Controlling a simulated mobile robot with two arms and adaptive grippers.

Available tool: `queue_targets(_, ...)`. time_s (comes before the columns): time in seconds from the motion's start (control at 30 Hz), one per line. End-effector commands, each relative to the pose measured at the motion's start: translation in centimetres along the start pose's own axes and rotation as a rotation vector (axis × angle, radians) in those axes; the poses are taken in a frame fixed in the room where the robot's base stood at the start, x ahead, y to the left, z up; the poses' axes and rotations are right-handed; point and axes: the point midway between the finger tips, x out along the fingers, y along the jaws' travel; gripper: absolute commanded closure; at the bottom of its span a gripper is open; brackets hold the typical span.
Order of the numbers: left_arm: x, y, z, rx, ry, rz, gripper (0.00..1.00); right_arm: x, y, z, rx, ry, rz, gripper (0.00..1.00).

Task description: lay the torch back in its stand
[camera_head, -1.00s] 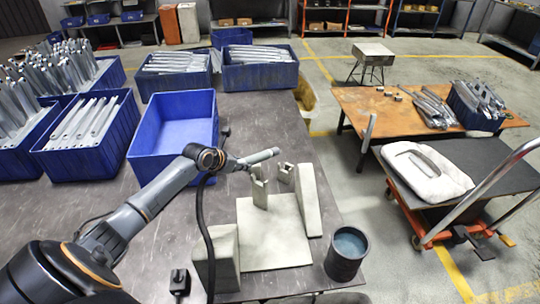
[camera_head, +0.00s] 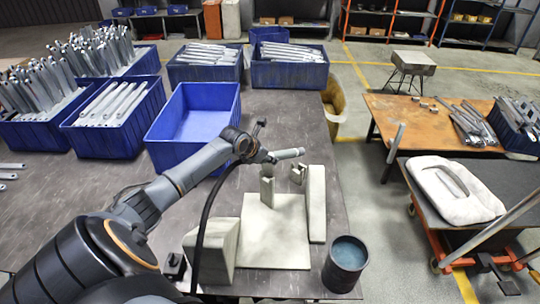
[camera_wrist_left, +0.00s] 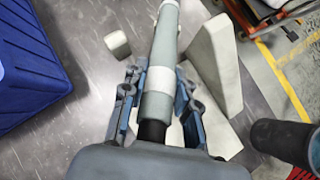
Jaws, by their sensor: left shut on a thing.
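The torch (camera_head: 288,154) is a grey tube with a pale band, held nearly level in my left gripper (camera_head: 262,155). In the left wrist view the torch (camera_wrist_left: 163,50) runs away from me between the gripper's blue fingers (camera_wrist_left: 158,100), which are shut on it. The pale stand (camera_head: 275,235) has a flat plate and two notched posts (camera_head: 267,188). The torch is over the posts in the head view, hiding the top of the nearer one. I cannot tell if they touch. My right gripper is not in view.
A wedge-shaped pale block (camera_head: 316,205) and another block (camera_head: 212,250) flank the plate. A dark cup (camera_head: 345,265) with bluish contents stands at front right. An empty blue bin (camera_head: 197,122) is behind the arm. A black cable hangs across the table.

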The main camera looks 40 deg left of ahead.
Motion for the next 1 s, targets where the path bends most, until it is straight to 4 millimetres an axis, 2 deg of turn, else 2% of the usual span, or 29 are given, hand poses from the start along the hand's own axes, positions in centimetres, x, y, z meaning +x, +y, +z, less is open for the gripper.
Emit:
queue_targets(0.03,0.6,-0.1,-0.4,0.001,-0.006,0.001,1.00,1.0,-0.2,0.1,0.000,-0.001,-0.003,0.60)
queue_targets(0.47,3.0,-0.5,-2.5,0.002,-0.007,0.001,1.00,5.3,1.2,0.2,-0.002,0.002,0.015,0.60)
queue_targets(0.57,3.3,-0.7,-2.8,-0.002,-0.006,-0.001,1.00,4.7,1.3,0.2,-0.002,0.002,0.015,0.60)
queue_targets(0.8,4.9,-0.9,-4.2,-0.002,-0.006,-0.001,1.00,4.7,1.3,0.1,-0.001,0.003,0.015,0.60)
queue_targets(1.0,5.4,-1.0,-4.8,0.001,-0.002,0.000,1.00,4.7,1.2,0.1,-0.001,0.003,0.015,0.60)
